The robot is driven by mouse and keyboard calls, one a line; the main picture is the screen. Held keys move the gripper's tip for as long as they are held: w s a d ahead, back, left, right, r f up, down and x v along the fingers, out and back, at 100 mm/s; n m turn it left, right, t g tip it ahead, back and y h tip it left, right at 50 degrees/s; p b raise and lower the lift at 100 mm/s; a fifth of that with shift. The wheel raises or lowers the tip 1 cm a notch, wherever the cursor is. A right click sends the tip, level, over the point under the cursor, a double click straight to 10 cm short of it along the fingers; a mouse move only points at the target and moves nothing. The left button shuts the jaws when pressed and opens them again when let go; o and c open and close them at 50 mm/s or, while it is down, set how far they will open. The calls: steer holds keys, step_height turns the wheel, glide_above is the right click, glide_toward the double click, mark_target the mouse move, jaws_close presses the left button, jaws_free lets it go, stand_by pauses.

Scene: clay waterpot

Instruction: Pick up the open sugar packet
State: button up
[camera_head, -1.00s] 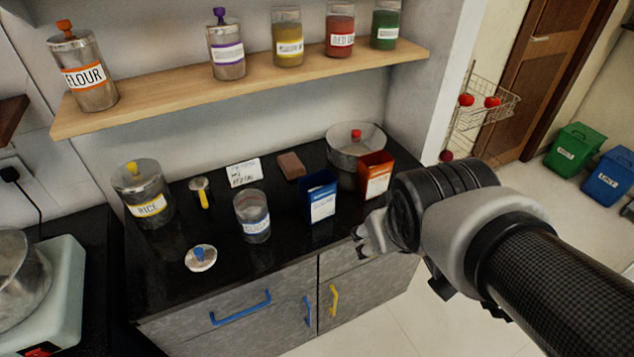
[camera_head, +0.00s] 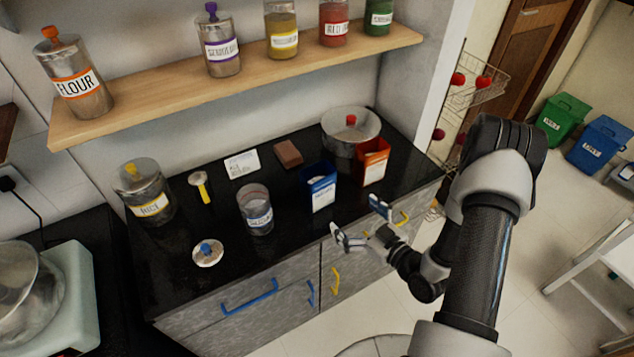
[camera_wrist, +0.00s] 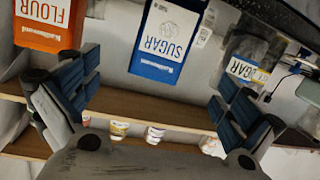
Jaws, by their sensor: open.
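The sugar packet (camera_head: 322,188) is a blue and white box standing upright on the black counter, its top open. In the wrist view the sugar packet (camera_wrist: 165,42) shows ahead, between the fingers and above them in the picture, labelled SUGAR. My gripper (camera_head: 359,222) is open and empty at the counter's front edge, in front of the packet and apart from it. In the wrist view my gripper (camera_wrist: 155,88) has its fingers spread wide on both sides.
An orange flour packet (camera_head: 372,163) stands close right of the sugar packet. A glass sugar jar (camera_head: 256,210) without a lid stands to its left. A pot (camera_head: 350,135), a brown block (camera_head: 288,153) and a white card (camera_head: 242,164) lie behind. A lid (camera_head: 208,253) lies front left.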

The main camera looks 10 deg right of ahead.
mark_target(324, 185)
steer(key=shift+m+t, duration=0.7)
steer(key=shift+t, duration=0.2)
steer(key=x, duration=0.3)
steer(key=a+b+x, duration=0.1)
steer(key=x, duration=0.2)
steer(key=b+x, duration=0.1)
steer(key=x, duration=0.2)
steer(key=shift+s+a+r, duration=0.15)
steer(key=shift+s+a, duration=0.1)
steer(key=shift+s, duration=0.05)
steer(key=shift+r+b+x, duration=0.15)
steer(key=shift+b+x, duration=0.3)
steer(key=shift+x, duration=1.1)
steer(key=shift+r+b+x, duration=0.2)
steer(key=shift+b+x, duration=0.25)
steer(key=shift+x, duration=1.1)
steer(key=shift+d, duration=0.15)
steer(key=c, duration=1.3)
steer(key=shift+r, duration=0.1)
step_height(324, 185, up, 20)
steer(key=p, duration=0.6)
